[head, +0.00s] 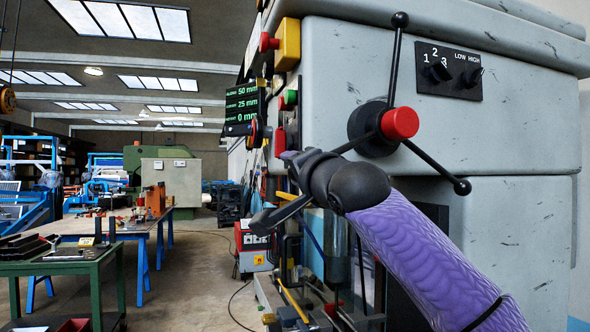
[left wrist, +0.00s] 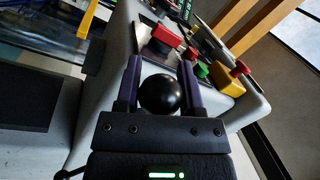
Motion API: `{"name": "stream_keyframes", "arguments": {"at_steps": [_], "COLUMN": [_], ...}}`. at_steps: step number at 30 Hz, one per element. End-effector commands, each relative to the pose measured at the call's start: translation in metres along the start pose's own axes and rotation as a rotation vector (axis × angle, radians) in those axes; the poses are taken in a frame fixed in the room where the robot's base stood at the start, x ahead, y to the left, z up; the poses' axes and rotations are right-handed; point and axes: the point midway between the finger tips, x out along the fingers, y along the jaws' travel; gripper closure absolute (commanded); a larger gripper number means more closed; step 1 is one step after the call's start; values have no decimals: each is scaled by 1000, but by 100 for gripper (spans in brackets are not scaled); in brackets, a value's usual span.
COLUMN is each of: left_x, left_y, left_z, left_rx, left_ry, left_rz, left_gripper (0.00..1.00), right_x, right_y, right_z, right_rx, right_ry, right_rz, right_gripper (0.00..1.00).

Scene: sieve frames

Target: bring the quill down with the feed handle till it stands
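The feed handle has a red hub (head: 400,123) on the front of the grey drill press (head: 520,130). Its black spokes point up, lower right and left. Black knobs end the upper spoke (head: 401,19) and the lower-right spoke (head: 462,187). The left spoke runs behind my left gripper (head: 277,186), which hides its end in the head view. In the left wrist view, a black ball knob (left wrist: 160,94) sits between the two fingers of my left gripper (left wrist: 160,75), apparently touching both. The quill cannot be made out clearly behind my arm. My right gripper is not in view.
A depth readout (head: 242,103) shows 50, 25 and 0 mm. Yellow-and-red (head: 287,44) and green (head: 289,98) buttons stick out above the gripper. Speed knobs sit on a black panel (head: 448,71). A green bench (head: 70,262) stands at left; open floor lies between.

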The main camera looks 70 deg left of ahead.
Motion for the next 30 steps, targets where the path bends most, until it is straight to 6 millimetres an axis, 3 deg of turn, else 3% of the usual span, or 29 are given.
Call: {"name": "stream_keyframes", "arguments": {"at_steps": [1, 5, 14, 24, 30], "left_x": [0, 0, -4, -82, -100], "left_y": [0, 0, 0, 1, 0], "left_z": [-1, 0, -1, -1, 0], "left_rx": [-1, 0, 1, 1, 0], "left_ry": [2, 2, 2, 6, 2], "left_rz": [0, 0, 0, 0, 0], "left_gripper": [42, 17, 17, 17, 17], "right_x": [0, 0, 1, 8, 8], "right_y": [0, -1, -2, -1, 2], "right_z": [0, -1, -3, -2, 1], "right_rx": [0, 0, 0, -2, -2], "right_ry": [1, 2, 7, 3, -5], "right_rz": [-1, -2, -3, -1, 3], "right_gripper": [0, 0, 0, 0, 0]}}
